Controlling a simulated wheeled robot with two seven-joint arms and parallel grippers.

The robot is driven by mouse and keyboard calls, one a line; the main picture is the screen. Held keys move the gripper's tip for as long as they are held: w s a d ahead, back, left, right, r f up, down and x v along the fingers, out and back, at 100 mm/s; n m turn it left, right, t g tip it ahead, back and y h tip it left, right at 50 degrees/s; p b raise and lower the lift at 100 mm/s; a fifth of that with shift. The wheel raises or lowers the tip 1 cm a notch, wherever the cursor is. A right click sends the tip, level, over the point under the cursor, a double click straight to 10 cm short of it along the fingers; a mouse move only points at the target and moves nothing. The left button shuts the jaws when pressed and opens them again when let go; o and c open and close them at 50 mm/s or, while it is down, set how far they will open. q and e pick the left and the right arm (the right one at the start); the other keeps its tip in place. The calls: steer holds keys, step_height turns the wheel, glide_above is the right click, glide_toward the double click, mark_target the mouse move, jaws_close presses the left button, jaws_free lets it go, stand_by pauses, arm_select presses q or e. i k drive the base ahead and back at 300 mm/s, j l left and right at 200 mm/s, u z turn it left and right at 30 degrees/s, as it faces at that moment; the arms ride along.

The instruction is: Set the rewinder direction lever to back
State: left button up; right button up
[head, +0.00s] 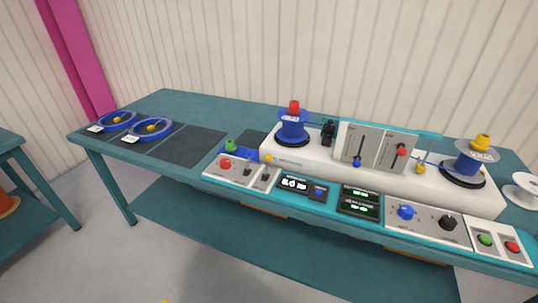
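The rewinder is a long white machine (330,172) on a teal bench, with a row of controls along its front. A small dark lever (248,168) stands on the front-left control panel, beside a red button (225,164). An upright grey panel (352,143) has two slots, one with a blue knob (357,163) low down and one with a red knob (401,152) higher up. Labels are too small to read, so I cannot tell which is the direction lever or its setting. Neither gripper is in view.
A blue reel (293,127) stands on the machine's left and another (469,162) on its right. Two blue rings (117,121) (152,129) lie on dark mats at the bench's left. An empty mat (188,146) lies beside them. A white spool (524,190) sits far right.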

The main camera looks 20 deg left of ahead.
mark_target(268, 157)
steer(key=j+z, duration=0.1)
steer(key=z, duration=0.4)
steer(key=j+z, duration=0.15)
steer(key=z, duration=0.3)
steer(key=k+j+z, duration=0.3)
steer(key=j, duration=0.2)
steer(key=k+j+z, duration=0.15)
steer(key=j+z, duration=0.15)
steer(key=j, duration=0.15)
steer(key=k+j+z, duration=0.3)
steer(key=k+j, duration=0.3)
steer(key=j, duration=0.15)
